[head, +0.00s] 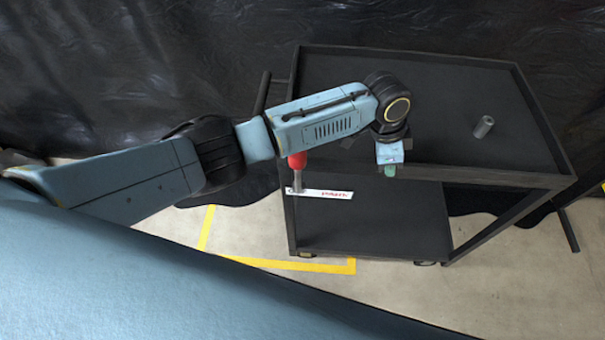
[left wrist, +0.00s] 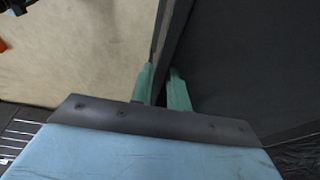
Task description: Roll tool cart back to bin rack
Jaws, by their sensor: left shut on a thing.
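The black two-level tool cart (head: 440,82) stands on the floor at the right of the head view, with a raised rim round its top tray. My left arm reaches across it from the left. My left gripper (head: 389,171) is at the near rim of the top tray. In the left wrist view the green fingertips (left wrist: 161,88) lie on either side of the cart's dark rim (left wrist: 168,45), shut on it. The arm hides part of the tray and rim. My right gripper and the bin rack are not in view.
A grey metal cylinder (head: 483,127) lies on the top tray. A red-handled tool (head: 297,162) and a white label strip (head: 320,193) show at the cart's left side. Yellow tape (head: 300,266) marks the floor. A black sheet (head: 120,75) hangs behind. Pale floor lies in front.

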